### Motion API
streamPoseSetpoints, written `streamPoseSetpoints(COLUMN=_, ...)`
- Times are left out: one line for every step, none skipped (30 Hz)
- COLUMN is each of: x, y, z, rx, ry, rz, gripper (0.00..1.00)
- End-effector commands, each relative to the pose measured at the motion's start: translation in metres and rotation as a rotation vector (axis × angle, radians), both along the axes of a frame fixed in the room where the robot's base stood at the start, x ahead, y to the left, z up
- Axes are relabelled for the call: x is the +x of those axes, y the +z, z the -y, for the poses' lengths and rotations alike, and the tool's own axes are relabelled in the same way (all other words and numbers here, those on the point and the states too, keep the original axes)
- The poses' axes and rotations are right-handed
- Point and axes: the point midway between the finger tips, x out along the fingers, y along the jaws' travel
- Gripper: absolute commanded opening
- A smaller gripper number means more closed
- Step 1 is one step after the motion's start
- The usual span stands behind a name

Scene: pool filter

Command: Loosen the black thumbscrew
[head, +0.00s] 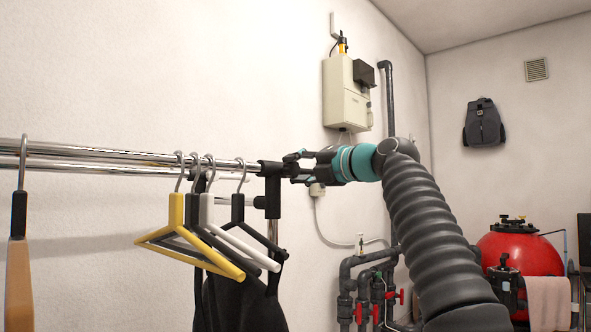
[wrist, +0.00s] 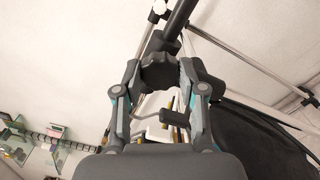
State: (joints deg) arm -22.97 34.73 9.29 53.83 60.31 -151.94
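The black thumbscrew (wrist: 159,72) is a dark lobed knob at the end of a black rail fitting. In the wrist view it sits between the two fingertips of my gripper (wrist: 160,76). The fingers are partly closed, with a pad against each side of the knob and no clear gap showing. In the head view my gripper (head: 291,167) reaches from the right to the black fitting (head: 271,183) on the chrome clothes rack. There the fingers and fitting largely hide the knob. I cannot tell how far the knob is turned.
Several hangers, including a yellow one (head: 177,216), hang on the chrome rail (head: 105,156) left of the fitting, with a black garment (head: 240,303) below. A beige wall box (head: 343,95) is above right. Grey pipes (head: 346,290) and a red filter tank (head: 535,264) stand right.

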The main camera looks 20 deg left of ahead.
Motion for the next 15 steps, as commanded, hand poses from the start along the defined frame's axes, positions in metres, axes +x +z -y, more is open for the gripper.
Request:
streamPoseSetpoints(x=-0.0001, y=0.0001, z=-0.0002, rx=0.0, ry=0.0, rz=0.0, gripper=0.0)
streamPoseSetpoints(x=0.0, y=0.0002, z=-0.0002, rx=0.0, ry=0.0, rz=0.003, gripper=0.0)
streamPoseSetpoints(x=-0.0001, y=0.0001, z=-0.0003, rx=-0.002, ry=0.0, rz=0.007, gripper=0.45)
streamPoseSetpoints(x=-0.0001, y=0.0001, z=-0.0003, rx=-0.001, ry=0.0, rz=0.006, gripper=0.53)
streamPoseSetpoints(x=-0.0001, y=0.0001, z=-0.0002, rx=-0.001, ry=0.0, rz=0.006, gripper=0.59)
streamPoseSetpoints(x=-0.0001, y=0.0001, z=-0.0003, rx=-0.002, ry=0.0, rz=0.006, gripper=0.59)
streamPoseSetpoints(x=-0.0001, y=0.0001, z=-0.0003, rx=-0.002, ry=0.0, rz=0.006, gripper=0.59)
streamPoseSetpoints(x=-0.0001, y=0.0001, z=-0.0003, rx=-0.002, ry=0.0, rz=0.006, gripper=0.59)
streamPoseSetpoints(x=-0.0001, y=0.0001, z=-0.0003, rx=-0.002, ry=0.0, rz=0.006, gripper=0.59)
streamPoseSetpoints(x=-0.0001, y=0.0001, z=-0.0003, rx=-0.002, ry=0.0, rz=0.006, gripper=0.59)
streamPoseSetpoints(x=0.0, y=0.0, z=-0.0002, rx=-0.002, ry=0.0, rz=0.006, gripper=0.59)
streamPoseSetpoints(x=0.0, y=0.0, z=-0.0002, rx=-0.002, ry=0.0, rz=0.006, gripper=0.59)
streamPoseSetpoints(x=-0.0001, y=0.0, z=-0.0001, rx=-0.002, ry=0.0, rz=0.006, gripper=0.59)
streamPoseSetpoints(x=-0.0002, y=0.0, z=0.0002, rx=-0.002, ry=0.0, rz=0.006, gripper=0.59)
streamPoseSetpoints(x=-0.0004, y=-0.0004, z=0.0008, rx=-0.002, ry=0.0, rz=0.006, gripper=0.59)
